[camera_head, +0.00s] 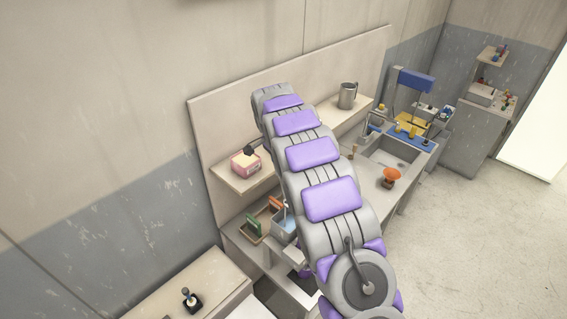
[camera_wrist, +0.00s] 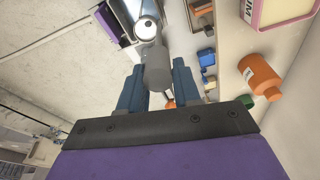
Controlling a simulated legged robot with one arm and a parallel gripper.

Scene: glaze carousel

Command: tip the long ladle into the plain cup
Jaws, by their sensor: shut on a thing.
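In the wrist view my gripper (camera_wrist: 157,72) is shut on a grey cylindrical piece (camera_wrist: 155,58), which looks like part of the long ladle.
A pink box (camera_head: 246,163) sits on the wall shelf (camera_head: 236,180). Below are a tray with green and orange pieces (camera_head: 252,236) and a pale blue container (camera_head: 283,224). An orange-topped object (camera_head: 391,175) stands near the sink (camera_head: 390,155). An orange bottle (camera_wrist: 260,76) lies right of my gripper.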

